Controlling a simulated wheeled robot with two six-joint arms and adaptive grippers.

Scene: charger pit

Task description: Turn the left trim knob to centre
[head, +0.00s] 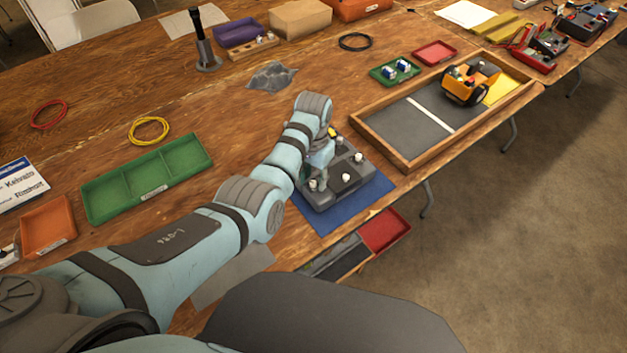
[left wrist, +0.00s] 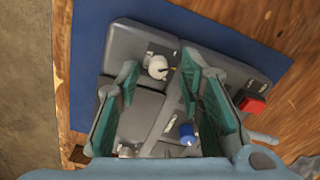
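A dark grey control box (head: 328,197) lies on a blue mat (head: 373,193) near the table's front edge. White knobs show on it, one at its front middle (head: 346,178) and one at its right (head: 358,157). My left gripper (head: 319,168) is over the box's left part and hides some of it. In the left wrist view, its two teal fingers (left wrist: 160,78) are apart, with a white knob (left wrist: 157,67) showing between the tips; contact cannot be told. A blue knob (left wrist: 187,133) and a red button (left wrist: 252,105) also show. The knob's pointer angle is unclear. My right gripper is out of view.
A wood-framed tray (head: 398,160) with an orange toy truck (head: 471,82) stands right of the box. A green compartment tray (head: 147,182) and a yellow cable coil (head: 149,130) lie to the left. A red bin (head: 385,231) sits below the table edge.

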